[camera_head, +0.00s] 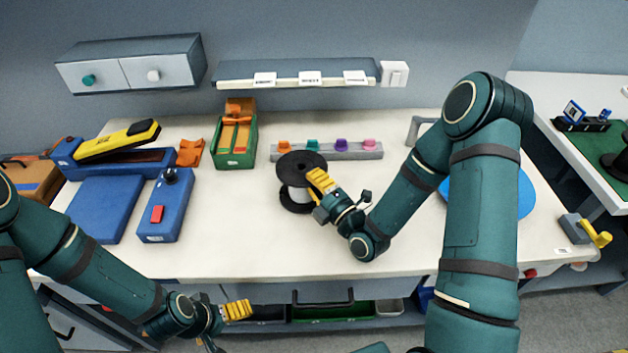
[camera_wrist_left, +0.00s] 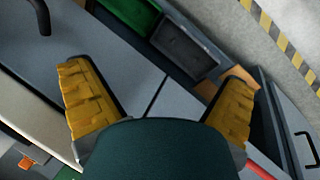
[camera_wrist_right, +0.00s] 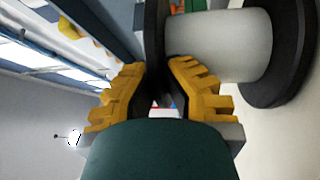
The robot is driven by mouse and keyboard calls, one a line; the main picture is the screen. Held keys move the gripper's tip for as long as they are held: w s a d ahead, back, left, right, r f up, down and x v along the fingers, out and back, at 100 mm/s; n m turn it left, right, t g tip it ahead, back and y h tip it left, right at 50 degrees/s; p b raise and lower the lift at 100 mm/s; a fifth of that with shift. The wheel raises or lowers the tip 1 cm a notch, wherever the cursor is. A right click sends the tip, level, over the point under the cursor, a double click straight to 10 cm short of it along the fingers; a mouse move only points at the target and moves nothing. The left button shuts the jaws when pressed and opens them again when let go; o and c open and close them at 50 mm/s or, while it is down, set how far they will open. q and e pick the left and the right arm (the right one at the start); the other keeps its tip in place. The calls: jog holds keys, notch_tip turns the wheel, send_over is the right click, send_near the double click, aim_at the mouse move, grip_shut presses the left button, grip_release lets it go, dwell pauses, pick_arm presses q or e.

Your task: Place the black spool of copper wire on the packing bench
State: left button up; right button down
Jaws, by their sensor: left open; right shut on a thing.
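A spool (camera_head: 297,163) with black flanges and a pale grey middle is upright at the middle of the white workbench (camera_head: 240,255); no copper colour shows on it. My right gripper (camera_head: 319,182) is shut on the rim of its upper flange, from the right. In the right wrist view the flange is between the fingers (camera_wrist_right: 164,80), beside the pale barrel (camera_wrist_right: 225,46). I cannot tell whether the spool touches the bench. My left gripper (camera_head: 237,311) is open and empty, below the front edge of the workbench. Which surface is the packing bench is not clear.
A strip with coloured pegs (camera_head: 330,151) and a green box (camera_head: 236,143) are behind the spool. Blue devices (camera_head: 165,205) stand left. A blue disc (camera_head: 527,195) is partly behind my right arm. A second table at right has a green mat (camera_head: 590,150) with a dark object (camera_head: 617,165).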

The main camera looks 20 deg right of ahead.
jog(key=c, duration=1.1)
grip_release()
jog(key=shift+c, duration=0.2)
jog(key=shift+s, duration=0.15)
jog(key=b+v, duration=0.1)
jog(key=v, duration=0.8)
jog(key=shift+s+d+p, duration=0.3)
jog(key=shift+s+p, duration=0.35)
jog(key=shift+p, duration=0.45)
jog(key=shift+s+d+f+p, duration=0.2)
jog(key=shift+s+p, duration=0.25)
jog(key=shift+s, duration=0.2)
